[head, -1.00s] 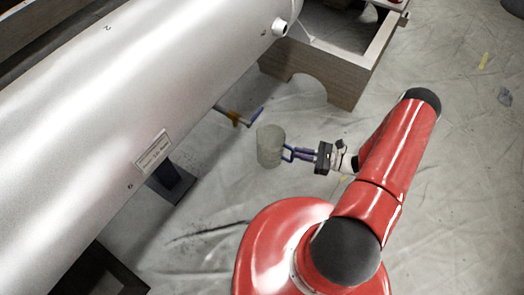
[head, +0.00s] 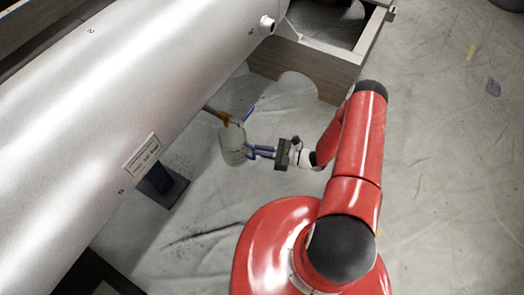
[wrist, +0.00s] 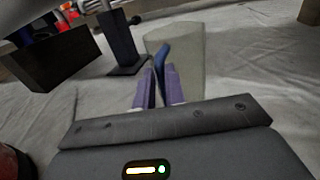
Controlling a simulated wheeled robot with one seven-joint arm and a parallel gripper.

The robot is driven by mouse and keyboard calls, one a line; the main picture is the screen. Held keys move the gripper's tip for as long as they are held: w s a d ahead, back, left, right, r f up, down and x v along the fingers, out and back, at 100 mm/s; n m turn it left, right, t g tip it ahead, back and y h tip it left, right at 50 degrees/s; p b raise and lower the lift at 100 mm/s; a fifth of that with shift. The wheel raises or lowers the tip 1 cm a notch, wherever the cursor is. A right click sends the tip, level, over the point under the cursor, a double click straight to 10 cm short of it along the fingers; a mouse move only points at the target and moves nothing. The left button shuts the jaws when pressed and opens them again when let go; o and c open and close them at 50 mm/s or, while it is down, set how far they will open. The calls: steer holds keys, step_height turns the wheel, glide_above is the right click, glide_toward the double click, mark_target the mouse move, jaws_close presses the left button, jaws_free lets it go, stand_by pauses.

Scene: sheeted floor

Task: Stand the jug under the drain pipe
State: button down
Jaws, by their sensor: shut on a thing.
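The jug (head: 233,150) is a pale, see-through cup with a blue handle. It looks about upright, and in the wrist view the jug (wrist: 188,62) stands just beyond my fingers. My gripper (head: 256,151) is shut on the blue handle, on the jug's right side; in the wrist view the purple fingers of my gripper (wrist: 160,82) close around it. The drain pipe (head: 221,115), brassy with a blue lever (head: 248,115), sticks out from under the big tank. In the head view its end meets the jug's rim; I cannot tell the height gap or whether they touch.
The silver tank (head: 110,100) fills the left side on a dark support foot (head: 165,188). A wooden frame (head: 310,68) stands behind the jug. The wrinkled sheeted floor (head: 440,170) is clear to the right.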

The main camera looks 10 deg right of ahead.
steer(key=shift+f, duration=0.1)
steer(key=c, duration=1.5)
jaws_free()
steer(key=shift+o, duration=0.2)
